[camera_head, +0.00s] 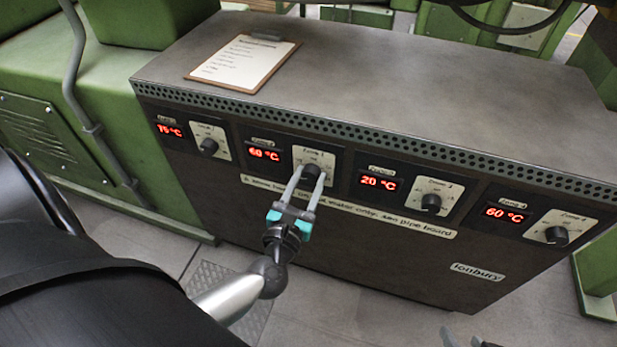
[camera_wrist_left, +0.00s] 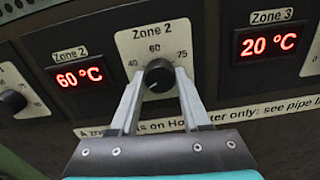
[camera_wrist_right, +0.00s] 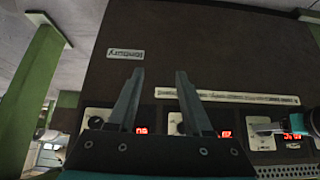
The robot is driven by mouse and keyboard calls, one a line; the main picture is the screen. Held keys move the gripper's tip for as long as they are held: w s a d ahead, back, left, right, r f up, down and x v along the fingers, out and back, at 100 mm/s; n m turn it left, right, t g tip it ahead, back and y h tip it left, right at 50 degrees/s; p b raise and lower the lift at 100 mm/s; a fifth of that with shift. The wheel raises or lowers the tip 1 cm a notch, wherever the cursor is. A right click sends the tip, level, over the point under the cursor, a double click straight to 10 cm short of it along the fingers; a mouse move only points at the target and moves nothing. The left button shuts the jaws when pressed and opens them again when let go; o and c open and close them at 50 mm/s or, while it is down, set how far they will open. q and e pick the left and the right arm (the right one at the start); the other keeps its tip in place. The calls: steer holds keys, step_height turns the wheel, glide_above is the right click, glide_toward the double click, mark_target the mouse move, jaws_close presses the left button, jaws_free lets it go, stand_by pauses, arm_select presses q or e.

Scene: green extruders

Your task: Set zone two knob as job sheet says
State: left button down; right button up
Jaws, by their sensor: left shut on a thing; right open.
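The zone 2 knob (camera_head: 312,171) is black, on a pale dial plate on the cabinet's front. In the left wrist view the knob (camera_wrist_left: 158,74) sits under marks 40, 60 and 75. The zone 2 display (camera_wrist_left: 79,77) reads 60 °C. My left gripper (camera_wrist_left: 158,86) is shut on the knob, a finger on either side. The job sheet (camera_head: 243,63) lies on a clipboard on the cabinet top; its lines are too small to read. My right gripper (camera_wrist_right: 158,73) is open and empty, low in front of the cabinet.
The zone 1 display (camera_head: 169,129) reads 75 °C, zone 3 (camera_head: 378,183) 20 °C and zone 4 (camera_head: 505,214) 60 °C. Each has its own knob. A long label strip (camera_head: 390,219) runs below the dials. Green machines (camera_head: 90,100) stand at the left and behind.

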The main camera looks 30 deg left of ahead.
arm_select(q)
steer(key=shift+r+m+p, duration=0.1)
steer(key=shift+m+p, duration=0.6)
steer(key=shift+m, duration=0.5)
steer(key=m+p, duration=0.4)
steer(key=m, duration=0.4)
steer(key=m+p, duration=0.4)
steer(key=m, duration=0.4)
steer(key=shift+r, duration=0.1)
steer(key=shift+m+p, duration=0.65)
steer(key=shift+m, duration=1.45)
arm_select(e)
steer(key=s+d+f+g, duration=0.2)
steer(key=s+f, duration=0.2)
steer(key=f, duration=0.5)
steer(key=s+d+f+g+h, duration=0.1)
steer(key=s+d+f+g, duration=0.1)
steer(key=f, duration=0.6)
steer(key=shift+s+d+f+g+h, duration=0.35)
steer(key=shift+s+d, duration=0.45)
steer(key=shift+s, duration=0.55)
steer(key=shift+f, duration=0.1)
arm_select(q)
steer(key=shift+c, duration=1.9)
jaws_free()
steer(key=shift+s, duration=0.15)
